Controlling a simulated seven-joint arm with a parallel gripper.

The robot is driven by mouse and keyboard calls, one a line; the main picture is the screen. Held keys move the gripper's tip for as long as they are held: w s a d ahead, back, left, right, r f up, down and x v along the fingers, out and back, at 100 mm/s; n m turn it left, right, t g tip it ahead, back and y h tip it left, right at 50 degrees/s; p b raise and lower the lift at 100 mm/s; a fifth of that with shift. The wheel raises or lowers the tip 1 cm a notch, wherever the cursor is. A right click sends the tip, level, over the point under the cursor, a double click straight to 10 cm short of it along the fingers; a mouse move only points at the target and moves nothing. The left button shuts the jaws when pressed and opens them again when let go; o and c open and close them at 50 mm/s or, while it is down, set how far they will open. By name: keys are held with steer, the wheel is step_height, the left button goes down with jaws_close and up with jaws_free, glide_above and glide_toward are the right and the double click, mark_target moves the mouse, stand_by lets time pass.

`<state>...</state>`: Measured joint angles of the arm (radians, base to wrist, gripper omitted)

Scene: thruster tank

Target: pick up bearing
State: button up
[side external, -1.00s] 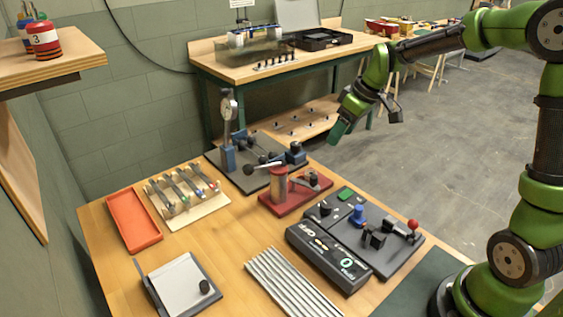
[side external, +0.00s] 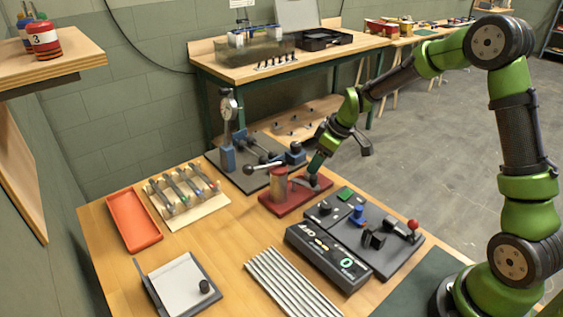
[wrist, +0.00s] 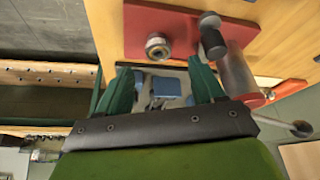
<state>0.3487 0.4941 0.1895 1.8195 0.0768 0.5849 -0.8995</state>
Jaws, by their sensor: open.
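The bearing (wrist: 157,46) shows in the wrist view as a short silver ring with a dark bore, standing on a red base plate (wrist: 185,15). My gripper (wrist: 162,68) has its two green fingers spread, with nothing held between them; the bearing appears just beyond the fingertips. In the side view my gripper (side external: 318,167) points down over the right end of the red fixture (side external: 290,203). There I cannot clearly tell the bearing from the small dark and grey parts below the fingers. I cannot tell the exact height of the fingertips above it.
Beside the bearing stand a dark post (wrist: 212,36) and a thicker grey column (wrist: 236,75). A lever with a dark ball (side external: 250,168) sticks out left of the fixture. The gauge stand (side external: 228,140) is behind it, and the control box (side external: 328,258) lies in front.

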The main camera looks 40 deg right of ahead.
steer(key=x, duration=0.4)
steer(key=shift+w+f, duration=0.1)
steer(key=shift+f, duration=0.3)
steer(key=c, duration=1.2)
